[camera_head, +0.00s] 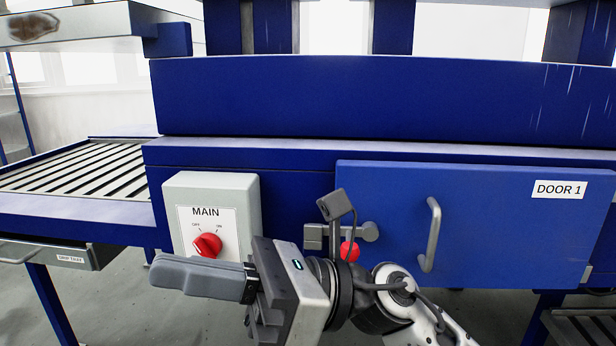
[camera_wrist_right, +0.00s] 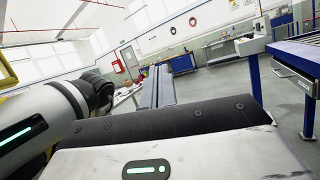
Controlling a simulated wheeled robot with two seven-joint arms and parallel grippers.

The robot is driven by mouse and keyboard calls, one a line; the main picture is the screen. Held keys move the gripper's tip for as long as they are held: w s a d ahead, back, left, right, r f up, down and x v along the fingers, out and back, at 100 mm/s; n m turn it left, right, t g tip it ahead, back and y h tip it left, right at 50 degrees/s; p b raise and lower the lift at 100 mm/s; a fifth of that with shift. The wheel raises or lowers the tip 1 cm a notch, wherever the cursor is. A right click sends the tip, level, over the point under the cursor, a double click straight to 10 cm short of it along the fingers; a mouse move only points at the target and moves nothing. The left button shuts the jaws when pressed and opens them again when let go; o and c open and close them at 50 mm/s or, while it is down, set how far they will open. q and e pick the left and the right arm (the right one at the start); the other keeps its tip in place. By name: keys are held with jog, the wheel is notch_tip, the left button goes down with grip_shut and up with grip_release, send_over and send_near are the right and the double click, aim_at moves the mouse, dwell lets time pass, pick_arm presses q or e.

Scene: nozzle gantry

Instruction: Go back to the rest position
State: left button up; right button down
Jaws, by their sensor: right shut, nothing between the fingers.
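My right gripper (camera_head: 165,272) reaches in from the lower right of the head view and points left. Its grey fingers are shut with nothing between them. It is in front of the lower part of the MAIN switch box (camera_head: 182,200) in the picture, just below the red knob (camera_head: 207,245). I cannot tell whether it touches the box. In the right wrist view the shut fingers (camera_wrist_right: 157,86) point away into the open room. My left gripper is not in view.
A blue door marked DOOR 1 (camera_head: 480,220), with a grey handle (camera_head: 433,235), is behind my right wrist. A latch with a red ball (camera_head: 349,251) shows beside it. A slatted conveyor (camera_head: 75,165) is at left. The right wrist view shows open floor (camera_wrist_right: 225,85).

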jog(key=w+d+f+m+t+h, duration=0.1)
jog(key=w+d+f+m+t, duration=0.3)
jog(key=m+t, duration=0.85)
jog(key=w+d+f+m+t+h, duration=0.1)
jog(key=w+d+f+m+t, duration=0.3)
jog(key=m+t, duration=0.85)
jog(key=w+d+f+m+h+p, duration=0.1)
jog(key=d+f+m+h, duration=0.35)
jog(key=m, duration=0.35)
jog(key=w+d+f+m+h, duration=0.1)
jog(key=d+f+m+h, duration=0.2)
jog(key=f+m+h, duration=0.35)
jog(key=s+d+f+m+g+h, duration=0.2)
jog(key=s+d+f+m+g, duration=0.2)
jog(key=f, duration=0.5)
jog(key=s+d+f+m+g+h, duration=0.2)
jog(key=s+d+f+m+g, duration=0.2)
jog(key=s+f+m, duration=0.4)
notch_tip(320, 180, down, 2)
jog(key=shift+s+f+m+g+h+p, duration=0.2)
jog(key=shift+s+m+g+h+p, duration=0.15)
jog(key=shift+m, duration=0.4)
